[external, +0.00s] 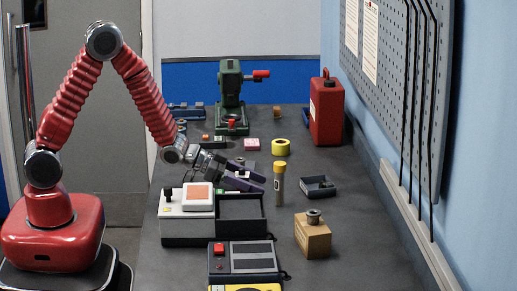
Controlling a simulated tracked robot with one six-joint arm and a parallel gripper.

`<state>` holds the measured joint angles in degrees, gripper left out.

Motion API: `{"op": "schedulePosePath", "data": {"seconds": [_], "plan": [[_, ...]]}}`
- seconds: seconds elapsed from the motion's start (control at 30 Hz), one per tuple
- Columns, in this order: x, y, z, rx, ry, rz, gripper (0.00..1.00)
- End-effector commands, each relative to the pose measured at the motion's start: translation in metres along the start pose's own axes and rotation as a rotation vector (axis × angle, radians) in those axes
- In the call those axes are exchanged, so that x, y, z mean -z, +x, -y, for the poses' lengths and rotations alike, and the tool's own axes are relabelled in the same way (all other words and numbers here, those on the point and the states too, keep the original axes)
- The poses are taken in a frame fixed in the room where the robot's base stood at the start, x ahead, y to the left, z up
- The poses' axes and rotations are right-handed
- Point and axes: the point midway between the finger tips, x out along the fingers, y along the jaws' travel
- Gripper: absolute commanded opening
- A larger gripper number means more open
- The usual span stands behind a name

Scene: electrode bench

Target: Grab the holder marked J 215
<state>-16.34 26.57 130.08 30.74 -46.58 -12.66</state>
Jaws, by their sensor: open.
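No marking J 215 can be read at this size, so I cannot tell which thing is the holder. My gripper (260,177) is open, its two purple fingers pointing right above the bench, just behind the black open tray (240,207) of a white device. A small pale item (243,175) shows between the fingers; I cannot tell whether it is touched or lies beyond them. Parts of the bench behind my gripper are hidden.
A white device with an orange screen (199,196) stands left of the tray. A brown box (312,238), small dark tray (318,187), yellow ring (280,147), red canister (326,112) and green machine (230,88) stand around. A dark meter (252,262) is in front.

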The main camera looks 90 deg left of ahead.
Motion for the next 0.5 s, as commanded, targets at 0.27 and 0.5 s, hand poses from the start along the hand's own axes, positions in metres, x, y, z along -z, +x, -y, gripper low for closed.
{"op": "schedulePosePath", "data": {"seconds": [0.27, 0.5], "plan": [[0.0, -0.0003, 0.0001, 0.0, 0.0, 0.0, 0.56], [0.0, -0.0003, 0.0001, 0.0, 0.0, 0.0, 0.41]]}}
